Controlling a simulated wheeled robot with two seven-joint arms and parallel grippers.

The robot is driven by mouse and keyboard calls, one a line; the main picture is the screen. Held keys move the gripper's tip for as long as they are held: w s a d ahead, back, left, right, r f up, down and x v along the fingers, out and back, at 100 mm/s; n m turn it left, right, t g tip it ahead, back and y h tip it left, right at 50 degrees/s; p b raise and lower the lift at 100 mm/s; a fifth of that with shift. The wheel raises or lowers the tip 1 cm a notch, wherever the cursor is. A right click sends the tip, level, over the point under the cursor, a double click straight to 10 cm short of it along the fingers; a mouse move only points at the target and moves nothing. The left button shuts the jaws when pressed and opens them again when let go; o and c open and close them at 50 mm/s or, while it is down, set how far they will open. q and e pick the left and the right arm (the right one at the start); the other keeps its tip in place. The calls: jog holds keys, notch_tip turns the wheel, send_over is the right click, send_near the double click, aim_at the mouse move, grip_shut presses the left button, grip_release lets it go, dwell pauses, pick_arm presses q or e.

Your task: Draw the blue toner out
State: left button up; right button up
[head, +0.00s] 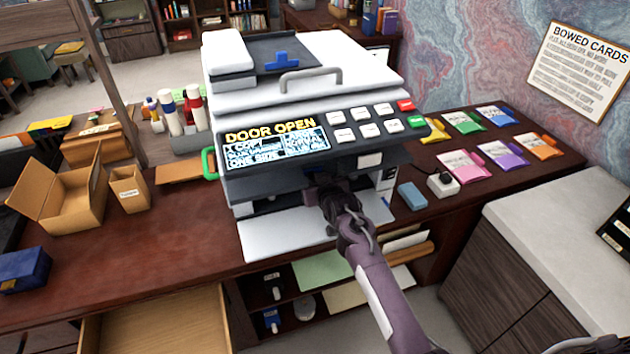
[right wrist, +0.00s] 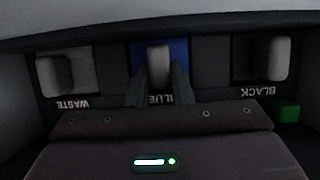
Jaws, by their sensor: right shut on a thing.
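The copier (head: 300,80) stands on the desk with its front door (head: 285,230) folded down, and its screen (head: 275,143) reads "DOOR OPEN". In the right wrist view the blue toner (right wrist: 177,50) sits in the middle bay with a light grey handle (right wrist: 158,62). The label under it is upside down and partly covered by my fingers. My right gripper (right wrist: 160,84) is shut on that handle. In the head view my right gripper (head: 328,197) reaches into the copier's front opening and hides the toner.
In the right wrist view a waste unit (right wrist: 70,72) and a black toner (right wrist: 262,58) flank the blue one, each with a pale handle. Colored packets (head: 505,155) lie right of the copier. An open cardboard box (head: 70,205) stands left, above an open drawer (head: 160,325).

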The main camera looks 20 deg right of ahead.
grip_shut()
jog(key=shift+s+p, duration=0.7)
jog(key=shift+p, duration=0.1)
jog(key=shift+s+r+p, duration=0.1)
jog(key=shift+s+p, duration=0.75)
jog(key=shift+s, duration=0.35)
jog(key=shift+s+d+p, duration=0.1)
jog(key=shift+s+p, duration=0.9)
jog(key=shift+s, duration=0.2)
jog(key=shift+s+p, duration=1.75)
jog(key=shift+s, duration=1)
jog(key=s, duration=1.9)
jog(key=shift+d, duration=0.4)
